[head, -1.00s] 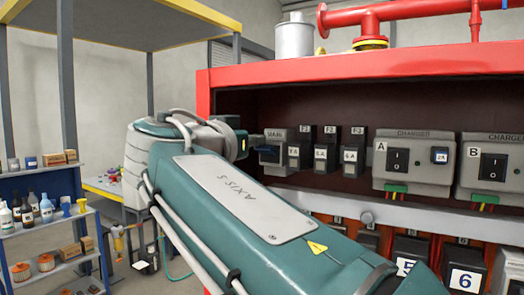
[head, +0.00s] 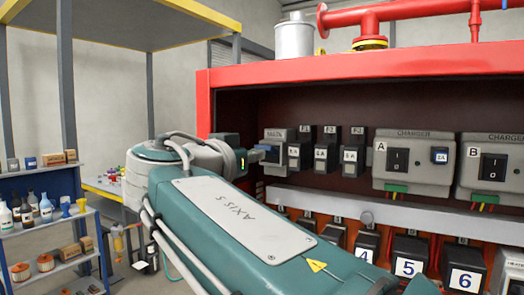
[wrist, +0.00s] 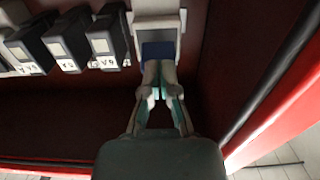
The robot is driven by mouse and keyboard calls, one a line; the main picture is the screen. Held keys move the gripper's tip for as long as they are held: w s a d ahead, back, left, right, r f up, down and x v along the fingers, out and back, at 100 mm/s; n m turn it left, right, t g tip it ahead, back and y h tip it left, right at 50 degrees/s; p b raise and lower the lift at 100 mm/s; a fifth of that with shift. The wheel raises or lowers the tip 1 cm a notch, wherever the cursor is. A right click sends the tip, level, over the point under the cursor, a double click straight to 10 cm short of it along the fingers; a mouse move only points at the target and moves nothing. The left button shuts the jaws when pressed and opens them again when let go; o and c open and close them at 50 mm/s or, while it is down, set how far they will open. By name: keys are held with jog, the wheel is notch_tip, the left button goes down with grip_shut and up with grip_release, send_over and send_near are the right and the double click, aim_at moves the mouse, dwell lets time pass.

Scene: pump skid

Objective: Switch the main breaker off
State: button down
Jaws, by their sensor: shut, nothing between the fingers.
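The main breaker (head: 276,137) is a grey block labelled MAIN at the left end of the breaker row inside the red cabinet. Its blue lever (head: 269,153) faces my gripper (head: 257,154), which reaches in from the left. In the wrist view the main breaker (wrist: 157,22) is at the top, with the blue lever (wrist: 158,50) right at my fingertips (wrist: 160,68). The fingers are shut together with nothing between them. I cannot tell whether they touch the lever. The lever's on or off marking is not readable.
Several small black breakers (head: 326,150) stand close to the right of the main breaker. Charger A (head: 420,160) and charger B (head: 492,165) are farther right. The red cabinet frame (head: 350,75) edges the opening. Numbered black boxes (head: 408,262) sit below.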

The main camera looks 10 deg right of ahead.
jog(key=shift+f, duration=0.4)
jog(key=v, duration=0.7)
jog(key=shift+r, duration=0.3)
dwell(0.5)
